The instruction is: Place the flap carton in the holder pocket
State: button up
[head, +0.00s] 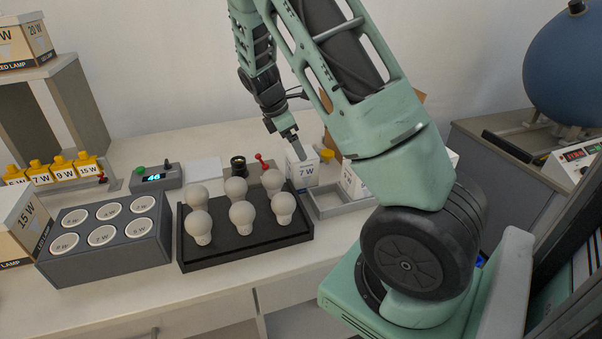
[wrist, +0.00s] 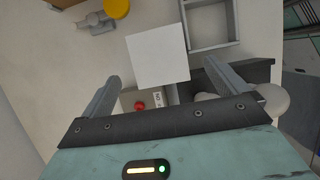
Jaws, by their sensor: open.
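A white carton marked 7 W (head: 302,172) stands upright on the table, right of the bulb tray. Its plain white top shows in the wrist view (wrist: 158,55). A shallow grey open-topped holder pocket (head: 316,210) lies just in front and to the right of it; in the wrist view the empty pocket (wrist: 236,20) is beside the carton. My gripper (head: 300,150) is open just above the carton. In the wrist view its fingers (wrist: 161,68) stand wide to either side of the carton's near part, apart from its edges; whether they reach below the top cannot be told.
A black tray (head: 190,266) holds several bulbs. A grey socket block (head: 105,262), a meter (head: 155,177) and a red-handled lever (head: 262,162) stand left. Another white carton (head: 352,182) is partly hidden behind my arm. A yellow round object (head: 327,155) stands behind the 7 W carton.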

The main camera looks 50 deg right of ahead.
aim_at(304, 163)
jog(key=p+x, duration=0.1)
jog(key=x, duration=0.7)
jog(key=shift+f, duration=0.4)
jog(key=c, duration=1.1)
